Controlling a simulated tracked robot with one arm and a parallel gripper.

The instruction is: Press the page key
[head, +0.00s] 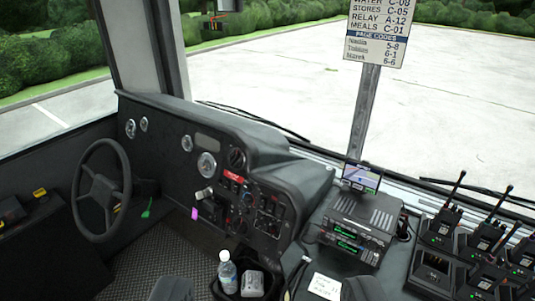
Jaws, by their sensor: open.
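A dark radio unit (350,232) with green-lit displays sits on the dash console right of centre. Its small front keys are too small to read, and I cannot tell which is the page key. A small lit screen (361,178) stands behind it. A sign (380,32) on a post lists page codes for several names, such as 5-8, 6-1 and 6-6. The two dark fingertips of my gripper (268,290) show at the bottom edge, wide apart, with nothing gripped. They are apart from the radio unit.
A water bottle (227,273) and a pale object (252,283) stand in a tray at bottom centre. A handwritten note (325,286) lies below the radio. Handheld radios in chargers (437,270) fill the right. The steering wheel (102,186) and dashboard (200,150) are at left.

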